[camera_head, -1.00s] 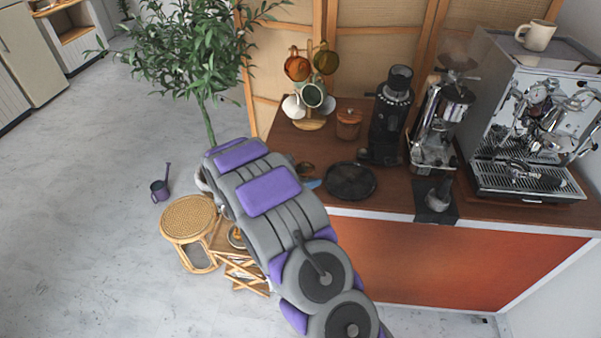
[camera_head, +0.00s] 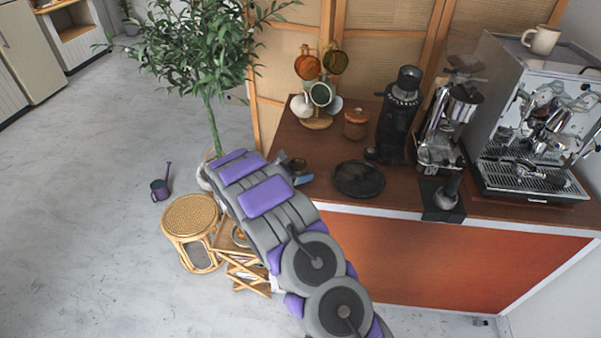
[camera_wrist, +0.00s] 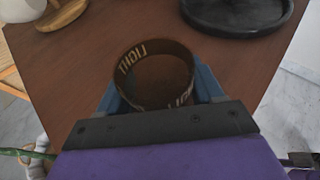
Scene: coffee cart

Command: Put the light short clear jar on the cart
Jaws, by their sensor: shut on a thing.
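The short clear jar (camera_wrist: 153,75) with pale lettering on its wall is between the blue fingers of my gripper (camera_wrist: 160,92) in the wrist view. The gripper is shut on it. The jar's rim is open towards the wrist camera and brown wood shows through it. In the head view the jar (camera_head: 297,165) is small and partly hidden by my arm, at the left end of the cart (camera_head: 330,206). The cart's brown top (camera_wrist: 85,75) lies below the jar in the wrist view. I cannot tell whether the jar touches it.
A round black tray (camera_head: 358,179) lies right of the jar. A mug tree (camera_head: 316,122), lidded brown pot (camera_head: 356,125), black grinder (camera_head: 399,115) and espresso machine (camera_head: 535,120) stand behind and right. A plant (camera_head: 205,60) and rattan stool (camera_head: 190,215) are to the left.

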